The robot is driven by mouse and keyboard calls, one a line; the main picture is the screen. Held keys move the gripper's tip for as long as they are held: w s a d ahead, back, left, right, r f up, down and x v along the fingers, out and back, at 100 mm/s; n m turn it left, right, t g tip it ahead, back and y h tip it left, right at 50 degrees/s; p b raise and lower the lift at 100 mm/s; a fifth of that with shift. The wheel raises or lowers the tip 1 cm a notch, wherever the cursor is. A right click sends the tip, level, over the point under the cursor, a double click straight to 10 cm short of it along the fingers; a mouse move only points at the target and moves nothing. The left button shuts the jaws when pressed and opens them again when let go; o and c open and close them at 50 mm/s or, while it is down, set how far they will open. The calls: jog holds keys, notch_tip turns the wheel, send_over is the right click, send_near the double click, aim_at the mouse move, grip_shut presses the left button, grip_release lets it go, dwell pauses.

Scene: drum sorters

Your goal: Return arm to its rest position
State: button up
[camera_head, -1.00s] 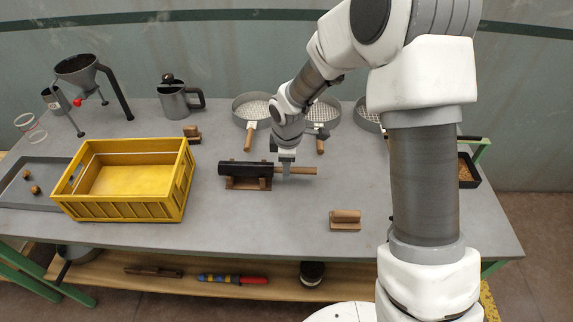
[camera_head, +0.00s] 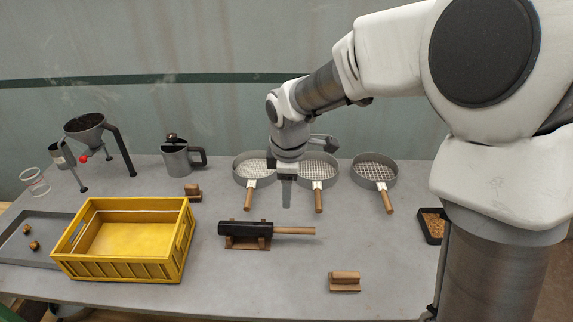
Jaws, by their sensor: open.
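My arm reaches in from the right in the head view. My gripper (camera_head: 286,190) points down over the table, between the left and middle sieves in the picture, and holds nothing. Its jaws are open, though the finger gap is hard to see from here. Below it, a black cylinder with a wooden handle (camera_head: 245,229) lies on a wooden cradle (camera_head: 247,243), apart from the gripper.
A yellow crate (camera_head: 125,270) stands at left on the table (camera_head: 230,295). Sieves (camera_head: 374,172) lie at the back. A grey jug (camera_head: 176,160), a funnel on a stand (camera_head: 88,128), a wooden block (camera_head: 344,281) and a black tray (camera_head: 433,225) stand around. Front middle is clear.

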jog(key=s+d+r+m+t, duration=0.2)
jog(key=s+d+r+m, duration=0.7)
jog(key=s+r, duration=0.1)
jog(key=s+d+r+m+t, duration=0.1)
jog(key=s+d+r+m, duration=0.1)
jog(key=s+d+m, duration=0.3)
jog(key=s+m, duration=0.3)
jog(key=s, duration=0.3)
jog(key=shift+s+m+p, duration=0.3)
jog(key=shift+p, duration=0.1)
jog(key=shift+r, duration=0.1)
